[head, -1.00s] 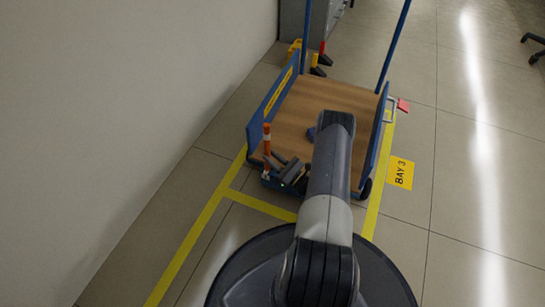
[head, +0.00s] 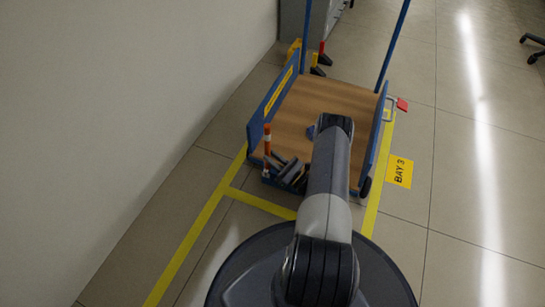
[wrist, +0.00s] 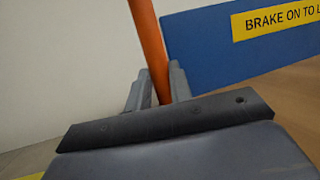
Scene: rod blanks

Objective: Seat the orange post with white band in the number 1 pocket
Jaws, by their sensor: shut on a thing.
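The orange post with its white band (head: 267,140) stands roughly upright at the front left corner of the blue cart with the wooden deck (head: 310,100). My gripper (head: 268,160) is shut on it, low at the near edge of the deck. In the wrist view the orange shaft (wrist: 148,38) runs up from between my two grey fingers (wrist: 158,88), leaning a little in the picture. The post's lower end is mostly hidden by my gripper. I cannot make out the number 1 pocket or whether the post is in it.
A blue side panel (wrist: 230,55) with a yellow brake label rises close beside the post. A small blue object (head: 311,131) on the deck is partly behind my arm. The wall is at left; open floor at right.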

